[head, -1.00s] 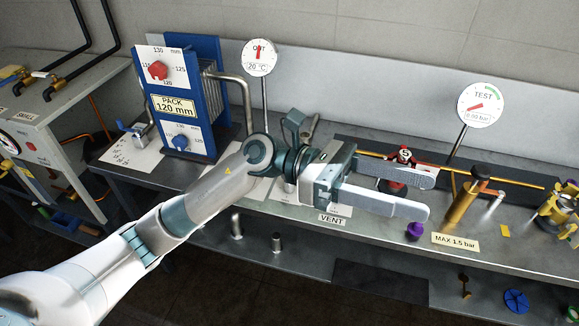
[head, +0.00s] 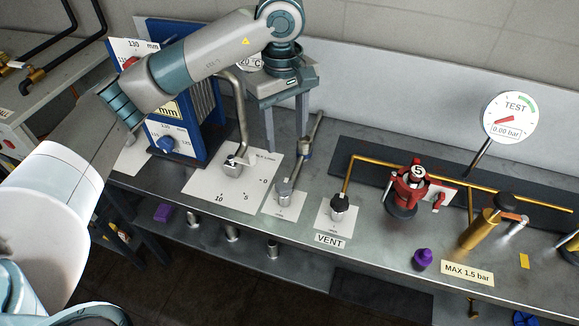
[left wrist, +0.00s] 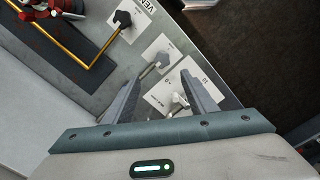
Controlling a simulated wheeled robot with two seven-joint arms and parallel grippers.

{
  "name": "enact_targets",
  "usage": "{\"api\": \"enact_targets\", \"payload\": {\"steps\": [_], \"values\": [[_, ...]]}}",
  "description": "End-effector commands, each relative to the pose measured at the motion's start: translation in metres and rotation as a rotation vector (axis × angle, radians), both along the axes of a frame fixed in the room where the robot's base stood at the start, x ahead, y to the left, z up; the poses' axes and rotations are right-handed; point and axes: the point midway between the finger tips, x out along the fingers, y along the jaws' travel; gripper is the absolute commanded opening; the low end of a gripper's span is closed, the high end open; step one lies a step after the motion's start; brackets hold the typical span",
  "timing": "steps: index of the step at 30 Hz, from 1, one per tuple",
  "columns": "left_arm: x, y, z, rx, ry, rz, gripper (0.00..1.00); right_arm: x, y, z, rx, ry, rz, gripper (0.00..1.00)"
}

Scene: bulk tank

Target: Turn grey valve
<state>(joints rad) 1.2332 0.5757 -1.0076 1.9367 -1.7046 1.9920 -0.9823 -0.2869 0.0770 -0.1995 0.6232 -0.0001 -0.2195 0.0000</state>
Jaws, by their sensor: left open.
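Several small grey valves stand on the bench, and I cannot tell for sure which one the task names. One grey valve (head: 235,160) with a bent pipe sits on a white plate marked 0, 5, 10; it also shows in the left wrist view (left wrist: 178,99). A second grey valve (head: 287,188) stands on a small plate to its right. A darker grey valve (head: 340,203) stands on the plate labelled VENT. My left gripper (head: 287,146) is open and empty, pointing down above and behind the first two valves. My right gripper is out of view.
A blue plate pack (head: 205,110) stands left of the valves. A red device (head: 408,188), brass pipe (head: 440,183) and TEST gauge (head: 512,118) are on the right. A purple knob (head: 422,259) sits near the front edge. Bench space before the VENT valve is narrow.

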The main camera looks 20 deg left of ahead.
Motion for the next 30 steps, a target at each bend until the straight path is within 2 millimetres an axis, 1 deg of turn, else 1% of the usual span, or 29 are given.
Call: {"api": "enact_targets", "payload": {"steps": [1,5,9,12,17,23,26,30], "values": [[0.001,0.004,0.002,0.016,-0.005,0.001,0.52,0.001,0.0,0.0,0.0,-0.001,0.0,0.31],[0.003,0.007,0.003,0.027,-0.007,0.002,0.52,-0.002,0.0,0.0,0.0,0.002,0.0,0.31],[0.002,0.007,0.003,0.026,-0.006,0.003,0.52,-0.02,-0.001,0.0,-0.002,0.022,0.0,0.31],[0.002,0.007,0.003,0.025,-0.007,0.002,0.52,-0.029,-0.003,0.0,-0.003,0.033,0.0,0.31],[0.002,0.006,0.0,0.024,-0.006,0.003,0.52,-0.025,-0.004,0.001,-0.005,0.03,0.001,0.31],[0.002,0.006,-0.014,0.025,-0.004,0.003,0.52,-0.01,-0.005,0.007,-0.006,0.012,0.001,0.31],[0.001,0.006,-0.026,0.025,-0.003,0.002,0.52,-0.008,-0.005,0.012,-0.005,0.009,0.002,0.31],[0.001,0.006,-0.049,0.024,-0.001,0.003,0.52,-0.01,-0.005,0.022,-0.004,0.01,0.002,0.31]]}}
